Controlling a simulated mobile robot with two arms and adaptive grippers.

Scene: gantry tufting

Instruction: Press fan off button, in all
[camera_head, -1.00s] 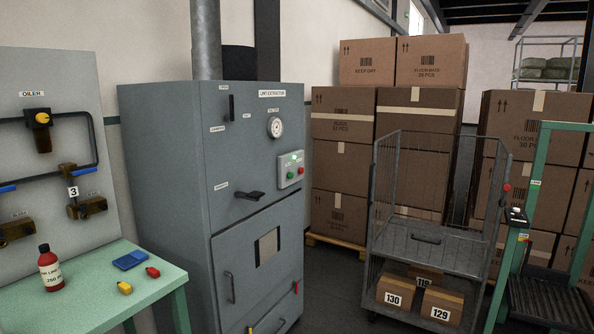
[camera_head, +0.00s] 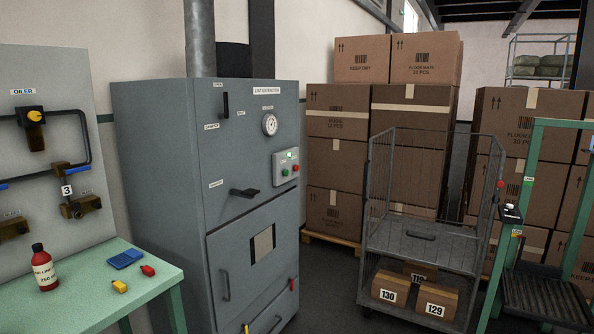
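The grey lint extractor cabinet (camera_head: 165,190) stands left of centre. Below the display are a green button (camera_head: 285,172) and a red button (camera_head: 295,168). Their labels are too small to read. A round gauge (camera_head: 269,124) is up and left of the box, and a black handle (camera_head: 244,193) is below it to the left. Neither of my grippers is in view.
A green table (camera_head: 85,297) at lower left holds a red bottle (camera_head: 44,268), a blue item (camera_head: 125,259) and small red and yellow items. A wire cage trolley (camera_head: 425,240) with numbered boxes stands right of the cabinet. Stacked cartons (camera_head: 335,165) are behind.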

